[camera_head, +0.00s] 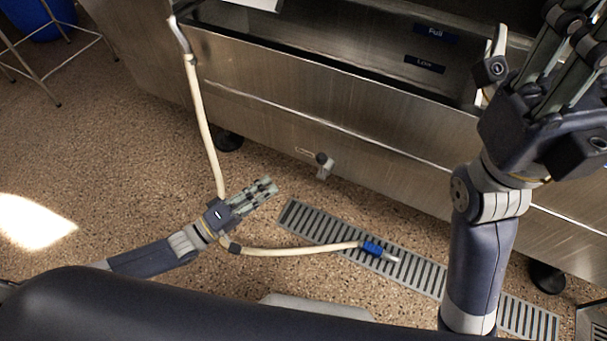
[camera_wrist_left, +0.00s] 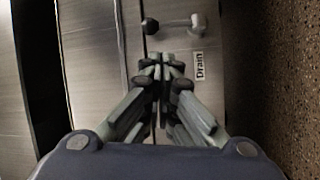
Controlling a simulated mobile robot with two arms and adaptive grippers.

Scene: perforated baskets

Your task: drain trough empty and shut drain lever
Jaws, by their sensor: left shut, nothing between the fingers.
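The steel trough (camera_head: 300,125) runs along the top of the head view, with "Full" and "Low" labels on its inner wall. Its inside looks dark; I cannot tell whether water is in it. The drain lever (camera_head: 321,159) is a small dark-knobbed part low on the trough's front. In the left wrist view the lever (camera_wrist_left: 174,23) lies sideways above the "Drain" label (camera_wrist_left: 199,66), dark knob at left, pale pivot at right. My left gripper (camera_head: 268,186) is shut and empty, left of and apart from the lever. My right gripper (camera_head: 530,38) is open at the upper right.
A cream hose (camera_head: 205,130) hangs from the trough's left rim, passes at my left gripper and ends in a blue nozzle (camera_head: 373,248) over the floor grate (camera_head: 310,222). A metal stand (camera_head: 28,65) and blue bin (camera_head: 40,15) are upper left. Speckled floor at left is clear.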

